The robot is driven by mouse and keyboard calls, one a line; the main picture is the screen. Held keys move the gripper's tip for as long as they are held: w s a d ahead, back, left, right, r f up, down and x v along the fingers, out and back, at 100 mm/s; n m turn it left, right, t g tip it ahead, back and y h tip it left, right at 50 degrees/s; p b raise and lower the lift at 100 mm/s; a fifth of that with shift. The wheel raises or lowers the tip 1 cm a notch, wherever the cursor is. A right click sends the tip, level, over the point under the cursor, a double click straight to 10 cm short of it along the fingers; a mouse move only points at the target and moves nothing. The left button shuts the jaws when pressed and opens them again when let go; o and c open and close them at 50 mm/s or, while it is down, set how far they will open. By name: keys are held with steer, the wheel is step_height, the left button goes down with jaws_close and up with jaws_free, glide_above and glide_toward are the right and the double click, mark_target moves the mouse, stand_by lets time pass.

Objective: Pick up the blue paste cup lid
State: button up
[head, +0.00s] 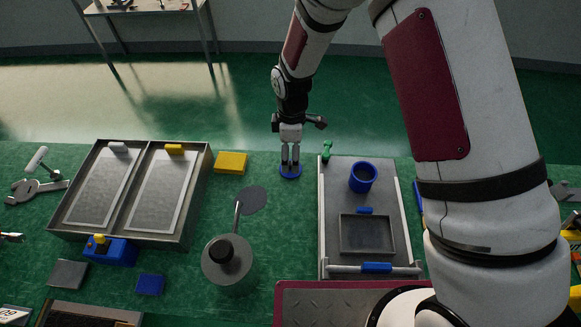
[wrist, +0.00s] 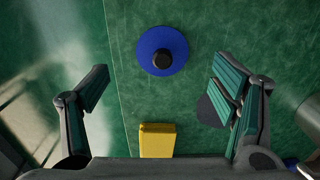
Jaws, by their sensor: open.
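The blue paste cup lid (head: 291,171) is a round blue disc lying on the green bench near its far edge. In the wrist view the lid (wrist: 162,50) shows a dark round knob at its middle. My gripper (head: 290,165) points down over the lid in the head view, its fingertips hiding part of it. In the wrist view my gripper (wrist: 160,85) is open, with one finger on each side of the picture and the lid ahead between them. Nothing is held. I cannot tell the exact height of the fingertips above the lid.
A yellow block (head: 231,163) lies left of the lid. A grey tray (head: 335,215) with a blue cup (head: 362,177) stands to the right. A grey bottle with a spout (head: 228,262) and a dark disc (head: 252,199) are nearer. A two-bay metal tray (head: 200,210) is at left.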

steer(key=shift+s+a+f+p, duration=0.1)
steer(key=shift+f+p, duration=0.35)
steer(key=shift+f, duration=2.25)
steer(key=c, duration=1.3)
